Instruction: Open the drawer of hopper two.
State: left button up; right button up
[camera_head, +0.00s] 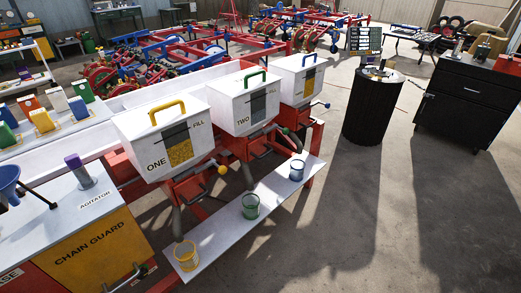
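Hopper two (228,112) is a white box with a green handle (255,75) on its lid, in the middle of a row of three. Its front is marked TWO and FILL and has a dark upright window. A red frame (240,147) with dark metal parts sits under it. A lever with a dark green knob (285,130) sticks out at its lower right. I cannot make out a separate drawer front. A green cup (250,207) stands on the white shelf below. Neither of my grippers is in view.
Hopper one (140,140), with a yellow handle, stands to the left. The third hopper (292,88), with a blue handle, stands to the right. The white shelf (222,232) also carries yellow and blue cups. A black drum (372,110) stands right; floor in front is clear.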

aim_at(255, 148)
jog(key=z, duration=1.1)
jog(key=i, duration=0.9)
jog(key=u, duration=0.15)
